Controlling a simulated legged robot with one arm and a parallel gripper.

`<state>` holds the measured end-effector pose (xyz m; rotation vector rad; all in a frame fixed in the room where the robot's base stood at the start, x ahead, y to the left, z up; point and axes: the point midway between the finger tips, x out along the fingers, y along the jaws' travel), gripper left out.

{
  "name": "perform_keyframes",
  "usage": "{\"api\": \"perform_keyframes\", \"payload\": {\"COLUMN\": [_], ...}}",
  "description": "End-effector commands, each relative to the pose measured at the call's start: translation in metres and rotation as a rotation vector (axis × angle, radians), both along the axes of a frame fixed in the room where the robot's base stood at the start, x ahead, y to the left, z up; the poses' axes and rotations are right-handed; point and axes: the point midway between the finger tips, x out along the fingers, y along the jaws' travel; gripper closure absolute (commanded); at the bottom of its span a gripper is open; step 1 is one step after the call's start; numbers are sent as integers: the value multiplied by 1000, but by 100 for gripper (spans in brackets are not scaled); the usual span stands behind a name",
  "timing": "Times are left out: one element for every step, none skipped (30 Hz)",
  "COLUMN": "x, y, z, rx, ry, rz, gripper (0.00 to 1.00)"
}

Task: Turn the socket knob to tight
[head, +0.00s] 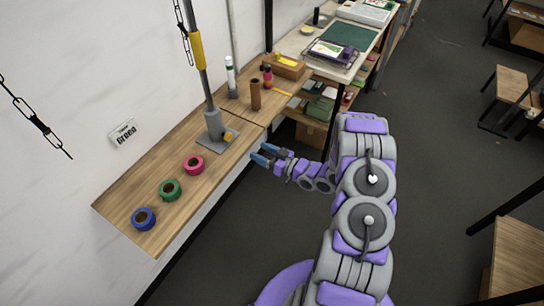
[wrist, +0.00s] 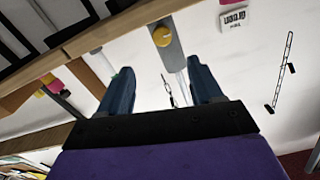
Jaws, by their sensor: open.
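The yellow knob (head: 229,136) sits on the right side of a grey socket (head: 212,124) on the wooden shelf. A grey pole (head: 205,82) with a yellow sleeve stands in the socket, leaning slightly. In the wrist view the round yellow knob (wrist: 161,36) shows on the grey socket (wrist: 172,52), beyond my fingertips. My gripper (head: 264,154) is open and empty, to the right of the knob and apart from it, by the shelf's front edge. Its two blue fingers (wrist: 158,66) are spread in the wrist view. Any tight marking is too small to tell.
Pink (head: 194,164), green (head: 170,190) and blue (head: 144,219) tape rolls lie on the shelf to the left. A brown cylinder (head: 255,95) and a white bottle (head: 231,77) stand behind the socket. Chains hang near the wall. Open floor (head: 440,150) lies to the right.

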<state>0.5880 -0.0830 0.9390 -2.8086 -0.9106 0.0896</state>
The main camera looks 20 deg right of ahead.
Motion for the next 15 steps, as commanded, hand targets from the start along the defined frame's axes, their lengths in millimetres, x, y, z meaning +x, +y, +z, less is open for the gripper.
{"api": "perform_keyframes", "payload": {"x": [-7, -10, -15, -17, -20, -23, -26, -27, -29, -31, -32, -33, -33, -34, -34], "y": [-6, -9, -11, -14, -15, -17, -19, -20, -21, -22, -22, -23, -24, -24, -24], "z": [0, 0, 0, 0, -1, -1, -1, -1, -1, -1, -1, -1, -1, -1, -1], "rx": [0, 1, 1, 1, 1, 1, 1, 1, 1, 1, 1, 1, 1, 1, 2], "ry": [1, 2, 2, 2, 2, 2, 2, 2, 2, 2, 2, 2, 2, 2, 1], "rz": [-4, -4, -3, -3, -3, -1, -1, -1, -1, -1, -1, -1, -1, -1, -1], "gripper": [35, 35, 35, 35, 35, 35, 35, 35, 35, 35, 35, 35, 35, 35, 35]}}
